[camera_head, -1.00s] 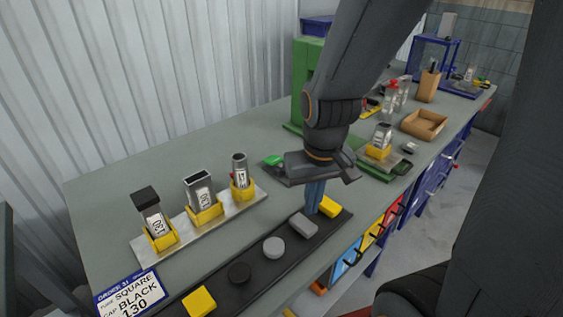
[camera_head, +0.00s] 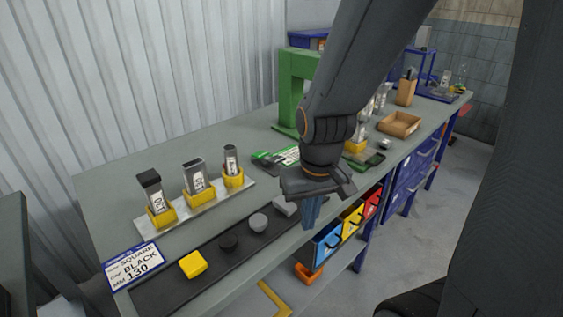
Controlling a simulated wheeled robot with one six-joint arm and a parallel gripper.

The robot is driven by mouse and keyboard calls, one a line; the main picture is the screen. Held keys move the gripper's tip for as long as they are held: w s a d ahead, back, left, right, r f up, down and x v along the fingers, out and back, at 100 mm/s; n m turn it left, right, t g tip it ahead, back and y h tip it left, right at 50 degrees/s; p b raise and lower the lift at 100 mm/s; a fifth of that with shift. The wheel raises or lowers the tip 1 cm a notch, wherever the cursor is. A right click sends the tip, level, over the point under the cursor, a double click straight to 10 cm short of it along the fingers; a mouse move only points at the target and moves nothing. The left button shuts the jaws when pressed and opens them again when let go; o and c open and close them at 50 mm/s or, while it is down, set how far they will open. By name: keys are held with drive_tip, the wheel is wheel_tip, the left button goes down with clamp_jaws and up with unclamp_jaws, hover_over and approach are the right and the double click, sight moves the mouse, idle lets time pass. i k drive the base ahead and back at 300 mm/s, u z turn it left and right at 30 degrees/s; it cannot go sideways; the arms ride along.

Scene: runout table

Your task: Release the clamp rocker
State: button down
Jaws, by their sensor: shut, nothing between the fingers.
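My gripper (camera_head: 311,211) points down with its blue fingers together and empty, near the front edge of the table, just right of the grey square cap (camera_head: 285,206). No clamp rocker can be made out clearly. A green plate with a bright green part (camera_head: 266,159) lies behind my wrist, partly hidden by it. To the right, a yellow holder (camera_head: 355,146) with a metal tube stands by a dark green base (camera_head: 371,162), also partly covered by my arm. A green frame (camera_head: 293,92) rises behind.
A black strip (camera_head: 205,263) carries a yellow cap (camera_head: 193,264), a black cap (camera_head: 228,242) and a grey round cap (camera_head: 258,222). Three tubes stand in yellow holders on a metal plate (camera_head: 170,219). An order card (camera_head: 133,267) lies front left. Coloured bins (camera_head: 327,247) hang below the front edge.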

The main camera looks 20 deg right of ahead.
sight(276, 160)
drive_tip(key=z, duration=1)
drive_tip(key=i, duration=0.7)
drive_tip(key=u, duration=0.75)
